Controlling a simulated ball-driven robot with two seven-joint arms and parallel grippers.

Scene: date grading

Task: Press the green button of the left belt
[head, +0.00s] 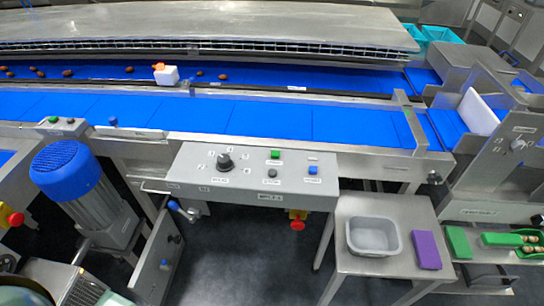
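A small grey control box (62,127) sits at the left on the front edge of the conveyor. It carries a green button (53,119) and a small dark button (70,120) beside it. A larger grey panel (250,188) at the centre carries another green button (275,154), a black knob (224,161), a dark button (272,173) and a blue button (313,169). The labels are too small to read, so I cannot tell from them which belt each green button serves. Neither of my grippers can be made out.
Blue belts (270,118) run across, with brown dates on the rear one. A blue motor (65,170) stands at the left. A red stop knob (297,225) hangs under the panel. A side table (385,212) holds a grey tub (373,237) and a purple block (426,250).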

